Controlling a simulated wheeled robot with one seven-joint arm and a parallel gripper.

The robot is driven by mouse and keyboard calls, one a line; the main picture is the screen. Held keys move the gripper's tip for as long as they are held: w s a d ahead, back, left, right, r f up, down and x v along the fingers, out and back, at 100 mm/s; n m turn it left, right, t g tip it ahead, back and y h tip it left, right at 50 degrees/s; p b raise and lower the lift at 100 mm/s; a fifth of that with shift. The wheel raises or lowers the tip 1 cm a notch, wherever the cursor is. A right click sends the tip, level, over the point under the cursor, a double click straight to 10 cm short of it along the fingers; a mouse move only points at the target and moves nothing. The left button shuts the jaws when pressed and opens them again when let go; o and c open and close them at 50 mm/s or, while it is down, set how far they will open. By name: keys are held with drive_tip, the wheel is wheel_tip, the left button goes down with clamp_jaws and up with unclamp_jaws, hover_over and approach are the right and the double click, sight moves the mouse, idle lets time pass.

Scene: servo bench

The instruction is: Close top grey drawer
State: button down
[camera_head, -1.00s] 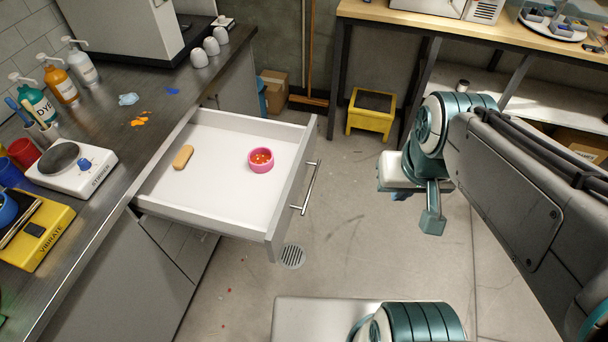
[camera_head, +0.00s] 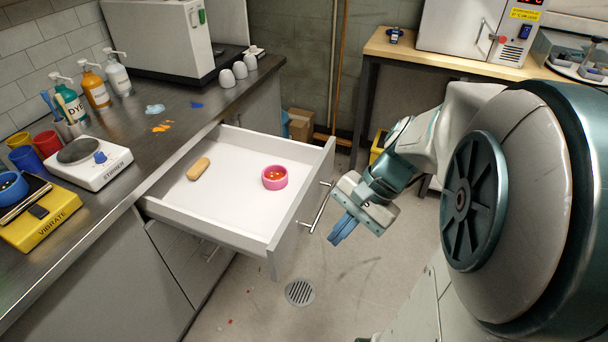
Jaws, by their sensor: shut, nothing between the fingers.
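The top grey drawer (camera_head: 222,208) is pulled out from under the dark counter at the left. Its front panel faces right and carries a silver bar handle (camera_head: 317,208). Inside lie a tan oblong thing (camera_head: 198,169) and a pink bowl (camera_head: 274,178) with orange bits in it. My gripper (camera_head: 338,237) is shut and empty. It points down and to the left, just right of the handle in the picture. I cannot tell whether it touches the handle, but a small gap seems to show.
The counter (camera_head: 160,182) holds a stirrer (camera_head: 88,163), a yellow vibrating device (camera_head: 38,217), pump bottles and cups. A closed drawer front (camera_head: 180,256) is below the open one. A wooden-topped bench (camera_head: 440,60) stands at the back right.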

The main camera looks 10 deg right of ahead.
drive_tip(key=w+d+f+m+t+y+b, duration=0.3)
drive_tip(key=w+d+f+m+t+b, duration=0.15)
drive_tip(key=d+f+m, duration=0.3)
drive_tip(key=w+d+f+m+t+y+b, duration=0.3)
drive_tip(key=d+f+m+t+b, duration=0.25)
drive_tip(key=d+m, duration=0.25)
drive_tip(key=b+x, duration=0.2)
drive_tip(key=x, duration=1.2)
drive_tip(key=shift+y+b, duration=0.3)
drive_tip(key=shift+b, duration=0.1)
drive_tip(key=shift+a, duration=0.1)
